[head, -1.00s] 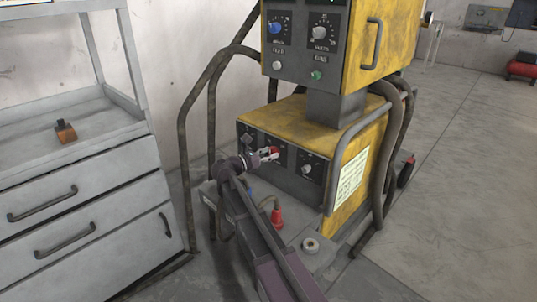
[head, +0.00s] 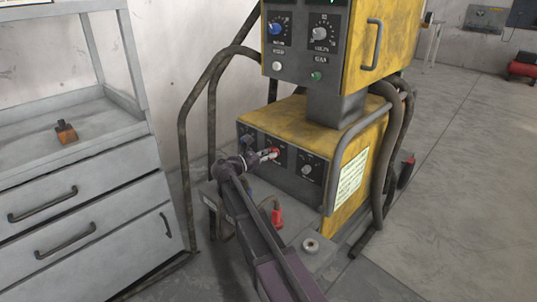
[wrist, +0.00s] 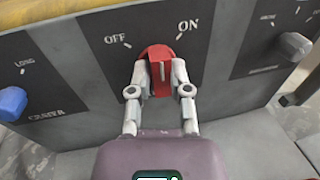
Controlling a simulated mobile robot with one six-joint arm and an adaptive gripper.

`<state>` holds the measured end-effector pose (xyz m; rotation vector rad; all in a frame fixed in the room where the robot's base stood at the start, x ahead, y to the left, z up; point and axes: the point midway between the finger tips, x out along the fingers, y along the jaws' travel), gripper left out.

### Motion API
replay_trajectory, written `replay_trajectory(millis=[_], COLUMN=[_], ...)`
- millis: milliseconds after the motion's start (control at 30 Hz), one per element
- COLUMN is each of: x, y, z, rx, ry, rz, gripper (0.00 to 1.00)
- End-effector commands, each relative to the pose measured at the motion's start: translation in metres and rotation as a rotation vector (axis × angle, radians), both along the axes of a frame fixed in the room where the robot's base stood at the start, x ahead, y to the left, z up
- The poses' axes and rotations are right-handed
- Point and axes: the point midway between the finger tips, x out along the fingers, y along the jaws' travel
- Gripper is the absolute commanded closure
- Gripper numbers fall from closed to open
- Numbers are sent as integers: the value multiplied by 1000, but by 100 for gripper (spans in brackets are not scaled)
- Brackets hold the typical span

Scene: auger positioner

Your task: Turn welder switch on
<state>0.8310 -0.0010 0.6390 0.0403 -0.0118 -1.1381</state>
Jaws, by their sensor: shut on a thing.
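The welder's red switch (wrist: 158,60) is on the dark front panel of the lower yellow unit, with OFF printed at its upper left and ON at its upper right. It also shows in the head view (head: 275,150), small and partly covered. My gripper (wrist: 159,70) is shut on the switch, one light-grey finger on each side. The switch handle stands roughly upright in the wrist view; I cannot tell exactly which mark it points to.
A blue knob (wrist: 12,102) is left of the switch and another knob (wrist: 293,45) is right. The upper control box (head: 310,45) overhangs the lower unit (head: 340,150). A grey drawer cabinet (head: 85,190) stands left. Open floor lies right.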

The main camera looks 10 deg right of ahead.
Motion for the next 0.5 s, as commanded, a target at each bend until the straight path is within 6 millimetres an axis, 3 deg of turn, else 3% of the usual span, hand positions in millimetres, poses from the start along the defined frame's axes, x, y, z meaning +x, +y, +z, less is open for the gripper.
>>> replay_trajectory(millis=[500], x=[-4], y=[-3], z=[2], rx=[220], ry=[-299], rz=[-6], gripper=[100])
